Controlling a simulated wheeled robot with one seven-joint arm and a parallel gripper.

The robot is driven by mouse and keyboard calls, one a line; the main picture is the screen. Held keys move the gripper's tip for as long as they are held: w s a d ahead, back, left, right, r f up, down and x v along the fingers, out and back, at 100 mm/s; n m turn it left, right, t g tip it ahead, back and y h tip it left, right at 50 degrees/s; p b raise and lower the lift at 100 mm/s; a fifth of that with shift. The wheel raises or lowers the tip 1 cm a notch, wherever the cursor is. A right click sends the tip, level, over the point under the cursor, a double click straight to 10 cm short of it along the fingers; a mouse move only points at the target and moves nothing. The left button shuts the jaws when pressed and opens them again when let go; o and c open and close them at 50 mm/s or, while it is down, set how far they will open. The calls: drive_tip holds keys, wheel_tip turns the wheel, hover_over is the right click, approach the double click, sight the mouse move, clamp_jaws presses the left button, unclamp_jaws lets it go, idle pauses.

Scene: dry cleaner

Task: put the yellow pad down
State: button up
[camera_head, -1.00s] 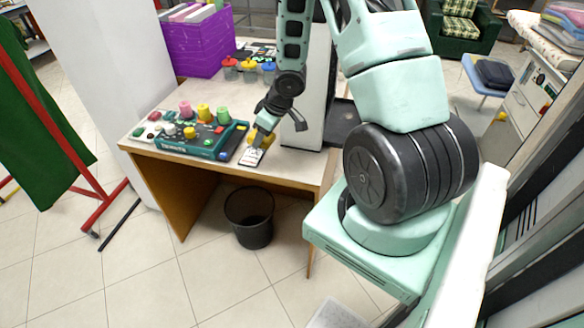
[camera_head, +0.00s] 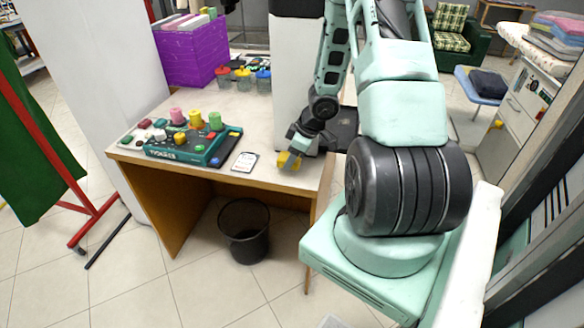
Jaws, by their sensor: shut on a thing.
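The yellow pad (camera_head: 287,161) is a small yellow block in my gripper (camera_head: 290,158), near the front right edge of the wooden desk (camera_head: 262,178). My gripper points down and is shut on the pad. The fingers hide part of the pad. I cannot tell whether its underside touches the desk top or hangs just above it.
A white card (camera_head: 245,162) lies left of my gripper. A teal tray (camera_head: 190,150) with coloured spools stands farther left. Small coloured pots (camera_head: 243,78) and a purple crate (camera_head: 192,52) are behind. A black bin (camera_head: 245,230) stands on the floor below.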

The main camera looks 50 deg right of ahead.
drive_tip(key=shift+f+b, duration=0.4)
drive_tip(key=shift+f, duration=0.8)
drive_tip(key=shift+f, duration=0.1)
drive_tip(key=shift+f, duration=0.15)
drive_tip(key=o, duration=1)
drive_tip(key=p+v, duration=0.6)
drive_tip(key=v, duration=0.6)
drive_tip(key=shift+r+p, duration=0.25)
drive_tip(key=shift+p, duration=0.05)
